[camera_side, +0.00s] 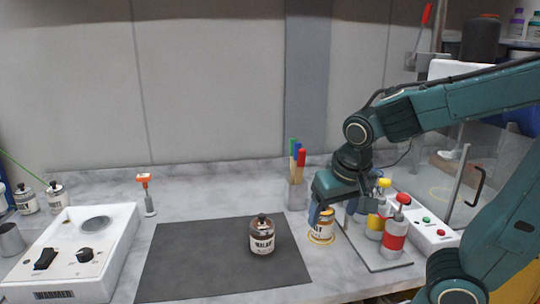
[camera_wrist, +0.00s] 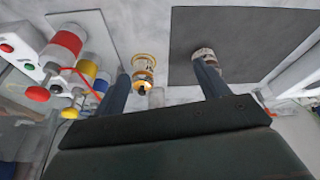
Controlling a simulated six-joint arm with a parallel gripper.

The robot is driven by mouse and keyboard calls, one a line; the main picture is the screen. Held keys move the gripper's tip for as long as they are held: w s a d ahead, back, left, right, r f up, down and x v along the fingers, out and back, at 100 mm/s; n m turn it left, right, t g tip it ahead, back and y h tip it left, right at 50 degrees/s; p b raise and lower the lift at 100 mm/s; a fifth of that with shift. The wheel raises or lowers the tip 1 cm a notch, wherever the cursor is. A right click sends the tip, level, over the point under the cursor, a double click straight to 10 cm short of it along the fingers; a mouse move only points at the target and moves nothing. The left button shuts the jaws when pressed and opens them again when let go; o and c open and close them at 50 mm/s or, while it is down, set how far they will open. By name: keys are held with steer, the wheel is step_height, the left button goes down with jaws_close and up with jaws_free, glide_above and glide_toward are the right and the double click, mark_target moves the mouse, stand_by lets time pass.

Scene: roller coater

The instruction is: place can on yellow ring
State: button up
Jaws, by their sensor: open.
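A small can (camera_side: 326,224) with a white label and orange-brown contents stands upright on the yellow ring (camera_side: 320,240), right of the dark mat. The ring's rim shows around its base. In the wrist view the can (camera_wrist: 143,66) lies between my two spread fingers, nearer the left one, with a gap to the right one. My gripper (camera_side: 321,208) is open and low at the can, pointing down. A blue finger covers part of the can's left side in the side view. Whether a finger touches the can, I cannot tell.
A labelled bottle (camera_side: 263,236) with a dark cap stands on the dark mat (camera_side: 195,265). Red and yellow cylinders (camera_side: 394,236) stand close right of the gripper, beside a white button box (camera_side: 428,224). A brush cup (camera_side: 297,194) stands behind; a white warmer (camera_side: 75,250) is at left.

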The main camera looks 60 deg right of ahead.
steer(key=s+a+r+n+t+y, duration=0.2)
steer(key=s+a+r+n, duration=0.1)
steer(key=s+r+n, duration=0.1)
steer(key=shift+s+a+r+n+t, duration=0.3)
steer(key=shift+s+n, duration=0.5)
steer(key=shift+n, duration=0.6)
